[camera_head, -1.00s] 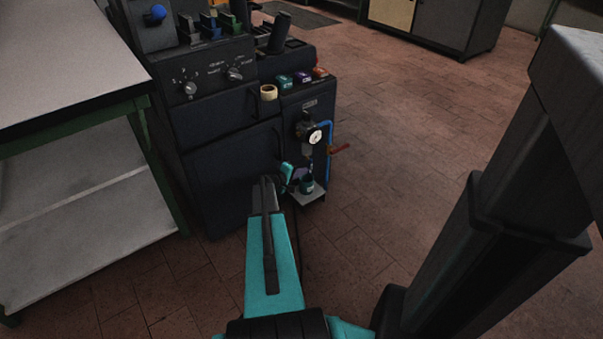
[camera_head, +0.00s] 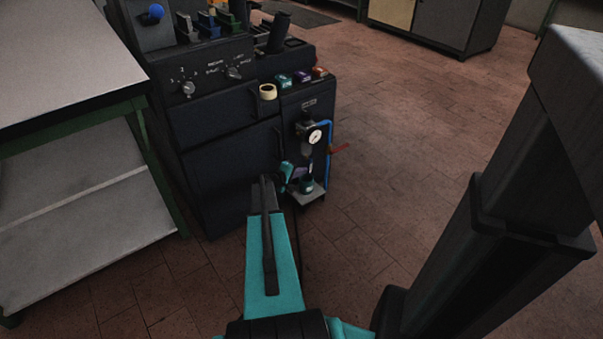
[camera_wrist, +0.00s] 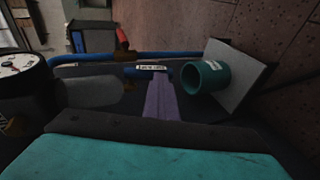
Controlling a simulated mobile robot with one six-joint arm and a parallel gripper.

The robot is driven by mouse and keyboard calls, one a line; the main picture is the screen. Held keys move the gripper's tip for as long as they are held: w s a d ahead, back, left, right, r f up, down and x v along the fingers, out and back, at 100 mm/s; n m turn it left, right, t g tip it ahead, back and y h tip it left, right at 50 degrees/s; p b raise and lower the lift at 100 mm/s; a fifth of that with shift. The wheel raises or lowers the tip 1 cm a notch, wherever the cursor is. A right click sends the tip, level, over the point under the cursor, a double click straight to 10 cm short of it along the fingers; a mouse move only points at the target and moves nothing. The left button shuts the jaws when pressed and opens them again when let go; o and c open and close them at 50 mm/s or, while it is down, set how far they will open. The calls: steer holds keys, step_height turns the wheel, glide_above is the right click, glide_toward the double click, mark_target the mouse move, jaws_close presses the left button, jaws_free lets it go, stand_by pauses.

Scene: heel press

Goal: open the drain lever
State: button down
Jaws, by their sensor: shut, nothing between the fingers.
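The drain lever (camera_wrist: 148,76) is a small blue bar under a white label in the wrist view. It sits beyond my fingertips, in front of the dark cabinet side. My gripper (camera_wrist: 157,86) is shut and empty, its purple fingers together and pointing at the lever. Whether the tips touch the lever I cannot tell. In the head view my gripper (camera_head: 299,173) is low at the cabinet's right front, below the gauge, and the lever cannot be made out there.
A teal cup (camera_wrist: 205,77) stands on a grey shelf plate (camera_wrist: 243,78) right of my fingers. A workbench (camera_head: 70,60) stands left; the floor at right is open.

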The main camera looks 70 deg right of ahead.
steer(key=w+a+r, duration=0.2)
steer(key=w+a, duration=0.3)
steer(key=a, duration=0.8)
steer(key=shift+p, duration=0.35)
steer(key=shift+d, duration=0.1)
